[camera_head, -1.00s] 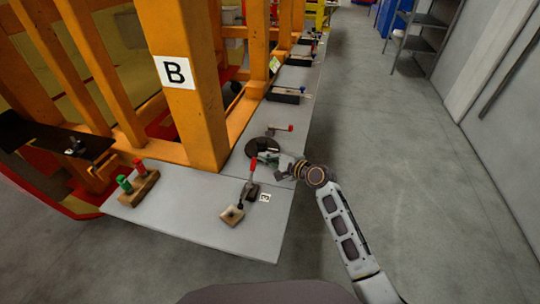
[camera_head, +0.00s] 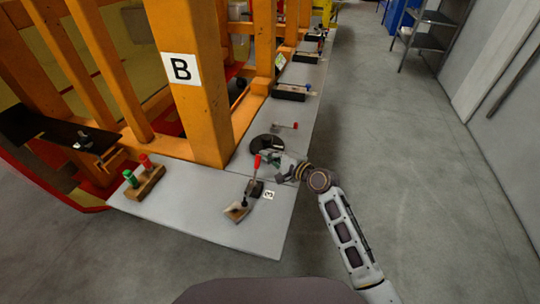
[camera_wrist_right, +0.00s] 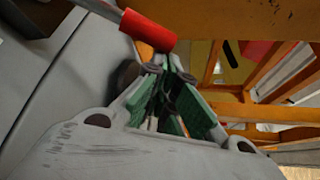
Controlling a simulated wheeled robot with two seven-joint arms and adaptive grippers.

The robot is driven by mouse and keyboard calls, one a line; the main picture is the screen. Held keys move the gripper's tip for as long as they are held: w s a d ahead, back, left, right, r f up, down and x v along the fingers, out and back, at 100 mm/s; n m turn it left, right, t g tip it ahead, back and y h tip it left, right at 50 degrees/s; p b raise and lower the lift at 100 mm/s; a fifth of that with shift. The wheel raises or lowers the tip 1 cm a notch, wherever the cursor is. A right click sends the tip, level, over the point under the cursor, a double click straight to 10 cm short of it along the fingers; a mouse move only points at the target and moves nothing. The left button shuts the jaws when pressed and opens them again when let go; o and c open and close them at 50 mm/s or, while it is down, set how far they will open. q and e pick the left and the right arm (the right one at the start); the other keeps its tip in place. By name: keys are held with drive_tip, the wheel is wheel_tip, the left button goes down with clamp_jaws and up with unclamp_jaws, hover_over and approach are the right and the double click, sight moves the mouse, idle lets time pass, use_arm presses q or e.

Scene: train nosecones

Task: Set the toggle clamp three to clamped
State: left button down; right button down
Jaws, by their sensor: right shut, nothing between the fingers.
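Toggle clamp three (camera_head: 254,188), with the "3" label (camera_head: 268,195) beside it, stands on the grey table. Its red-tipped handle (camera_head: 257,162) points up, slightly tilted. A wooden block (camera_head: 237,212) lies at its front. My right gripper (camera_head: 265,157) is at the handle's right, close to the red grip. In the right wrist view the red grip (camera_wrist_right: 148,31) crosses just beyond the tips of the green-padded fingers (camera_wrist_right: 172,68). The fingers are shut with nothing between them. I cannot tell whether they touch the grip. My left gripper is not in view.
A wooden block with green and red knobs (camera_head: 144,180) sits at the table's left. A dark round disc (camera_head: 266,144) and another red-handled clamp (camera_head: 286,126) lie behind my gripper. An orange post marked B (camera_head: 181,68) rises behind the table.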

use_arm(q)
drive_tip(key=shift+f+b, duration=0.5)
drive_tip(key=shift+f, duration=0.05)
use_arm(e)
drive_tip(key=shift+s+a+r+n+t, duration=0.2)
drive_tip(key=shift+s+r+n+t, duration=0.4)
drive_tip(key=shift+s+r+n, duration=0.25)
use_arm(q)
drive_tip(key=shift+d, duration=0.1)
use_arm(e)
drive_tip(key=shift+w+f, duration=0.1)
drive_tip(key=shift+w, duration=0.05)
